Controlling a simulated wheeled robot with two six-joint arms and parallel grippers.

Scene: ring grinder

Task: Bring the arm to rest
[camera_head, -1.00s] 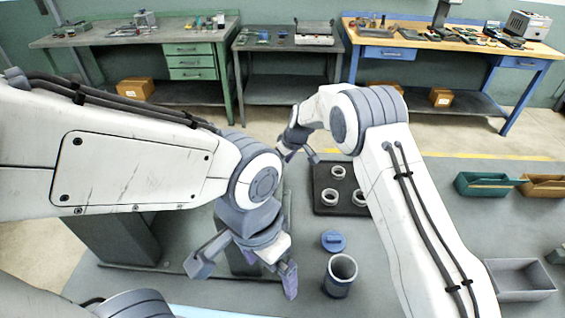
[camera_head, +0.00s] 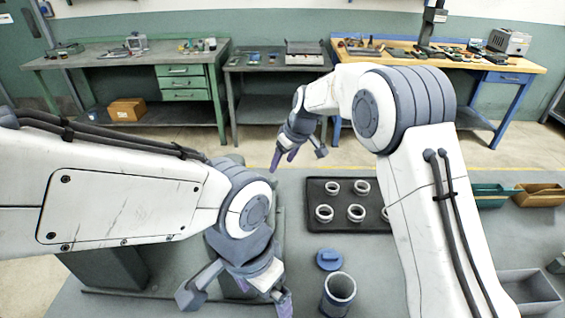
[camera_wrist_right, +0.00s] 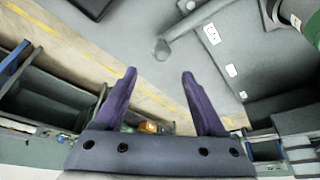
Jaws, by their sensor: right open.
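My right gripper (camera_head: 298,160) is open and empty. It hangs in the air to the upper left of the black tray (camera_head: 342,227) in the head view. In the right wrist view its two purple fingers (camera_wrist_right: 158,78) stand apart with nothing between them. My left gripper (camera_head: 236,300) hangs low at the left of the table, its fingers spread and nothing visible between them. Several pale metal rings, one of them at the tray's front left (camera_head: 324,213), sit on the black tray. My right arm hides the tray's right end.
Green (camera_head: 492,196) and brown (camera_head: 540,194) bins and a grey bin (camera_head: 530,290) are at the right. Workbenches line the back wall.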

